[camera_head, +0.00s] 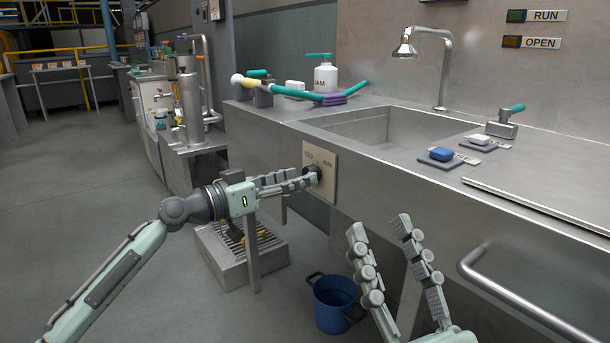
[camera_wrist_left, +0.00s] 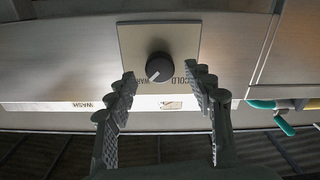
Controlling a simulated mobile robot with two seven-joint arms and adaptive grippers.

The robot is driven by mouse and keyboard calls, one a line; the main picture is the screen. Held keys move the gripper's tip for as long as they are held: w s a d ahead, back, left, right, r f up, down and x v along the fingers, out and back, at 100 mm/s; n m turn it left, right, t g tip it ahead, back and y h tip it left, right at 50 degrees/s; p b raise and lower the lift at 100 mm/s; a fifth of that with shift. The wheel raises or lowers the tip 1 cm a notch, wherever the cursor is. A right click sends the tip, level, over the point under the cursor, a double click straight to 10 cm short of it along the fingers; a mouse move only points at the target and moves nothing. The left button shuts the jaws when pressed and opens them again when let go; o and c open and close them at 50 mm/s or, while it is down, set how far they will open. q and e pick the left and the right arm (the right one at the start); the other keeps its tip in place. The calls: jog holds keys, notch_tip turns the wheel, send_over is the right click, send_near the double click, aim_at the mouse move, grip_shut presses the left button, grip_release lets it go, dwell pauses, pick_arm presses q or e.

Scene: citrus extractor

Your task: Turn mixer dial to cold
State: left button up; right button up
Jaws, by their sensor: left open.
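The mixer dial (camera_head: 311,173) is a black knob on a beige plate (camera_head: 326,160) on the front of the steel sink counter. In the left wrist view, the dial (camera_wrist_left: 159,67) shows a white pointer mark at its lower left, on the side of the WARM lettering. The COLD lettering is at the right of the plate (camera_wrist_left: 145,36), upside down in this view. My left gripper (camera_head: 300,179) is open with its fingertips close to the dial; in the wrist view the fingertips (camera_wrist_left: 159,72) lie either side of it. Contact cannot be told. My right gripper (camera_head: 380,225) is open and empty.
The sink (camera_head: 385,128) has a tap (camera_head: 443,70) behind it. A blue soap (camera_head: 441,154) and a lever (camera_head: 503,124) are on the counter. A steel rail (camera_head: 520,295) juts out at the front right. A blue bucket (camera_head: 335,303) and a grated box (camera_head: 230,264) stand below.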

pick_arm(q)
jog(key=shift+x, duration=1.2)
jog(key=c, duration=1.2)
